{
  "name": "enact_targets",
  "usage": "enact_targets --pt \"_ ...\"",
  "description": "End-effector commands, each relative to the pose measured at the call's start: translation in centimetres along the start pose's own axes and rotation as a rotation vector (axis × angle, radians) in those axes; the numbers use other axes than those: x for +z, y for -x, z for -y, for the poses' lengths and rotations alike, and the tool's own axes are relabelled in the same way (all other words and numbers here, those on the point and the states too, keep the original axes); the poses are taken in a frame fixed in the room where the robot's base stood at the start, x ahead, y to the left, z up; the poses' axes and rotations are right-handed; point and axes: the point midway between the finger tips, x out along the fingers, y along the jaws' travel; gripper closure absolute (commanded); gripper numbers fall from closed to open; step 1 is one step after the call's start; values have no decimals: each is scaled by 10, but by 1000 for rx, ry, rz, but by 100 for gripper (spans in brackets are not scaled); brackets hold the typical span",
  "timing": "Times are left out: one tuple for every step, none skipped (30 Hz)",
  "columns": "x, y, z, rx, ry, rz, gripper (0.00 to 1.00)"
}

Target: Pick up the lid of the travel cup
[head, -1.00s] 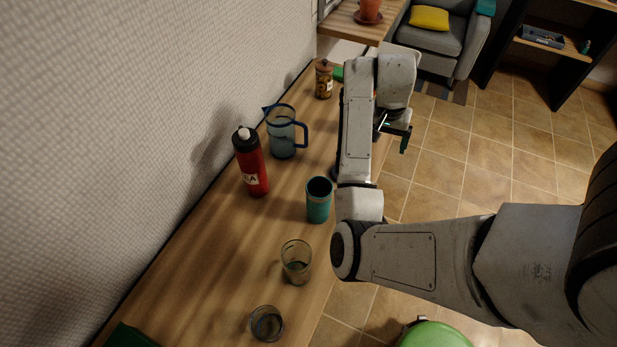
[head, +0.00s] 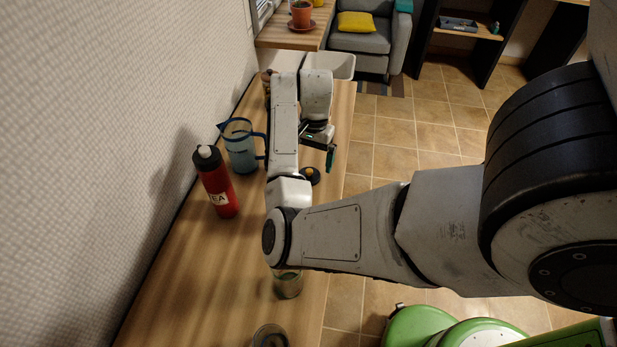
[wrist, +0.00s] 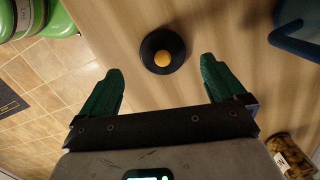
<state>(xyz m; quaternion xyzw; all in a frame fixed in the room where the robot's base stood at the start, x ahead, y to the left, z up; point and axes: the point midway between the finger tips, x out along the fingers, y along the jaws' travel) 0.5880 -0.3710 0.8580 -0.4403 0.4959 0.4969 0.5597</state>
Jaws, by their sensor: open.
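The lid is a black disc with an orange knob (head: 310,175), lying on the wooden counter near its right edge in the head view. In the wrist view the lid (wrist: 162,50) sits just beyond the fingertips, between their lines. My gripper (wrist: 161,76) is open and empty, with its two green fingers spread wider than the lid. In the head view my gripper (head: 323,150) is above the counter's right edge, slightly farther away than the lid. The teal cup seen earlier is hidden behind my arm.
A blue pitcher (head: 241,150) and a red bottle (head: 218,188) stand left of my arm. A glass (head: 288,285) is partly behind my arm, with another glass (head: 270,338) nearer. A jar (wrist: 288,155) shows at lower right in the wrist view. Counter around the lid is clear.

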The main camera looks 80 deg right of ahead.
Motion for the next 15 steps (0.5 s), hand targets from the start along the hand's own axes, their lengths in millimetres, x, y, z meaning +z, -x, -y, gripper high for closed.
enact_targets --pt "1 -6 1 3 3 3 3" --pt "1 -10 2 3 2 3 3" --pt "1 -17 3 3 2 3 3" --pt "1 -21 4 3 2 4 3" --pt "1 -26 4 2 2 3 3" --pt "1 -32 4 3 1 3 3" --pt "1 -35 4 2 1 3 3" --pt "1 -38 4 1 1 2 3" --pt "1 -41 4 1 1 2 3" --pt "1 -42 4 1 1 2 3" --pt "1 -44 4 1 1 2 3" --pt "1 -45 4 0 1 1 3" --pt "1 -45 4 0 1 1 3" --pt "0 -45 4 0 0 1 3" --pt "0 -45 4 0 0 1 3"
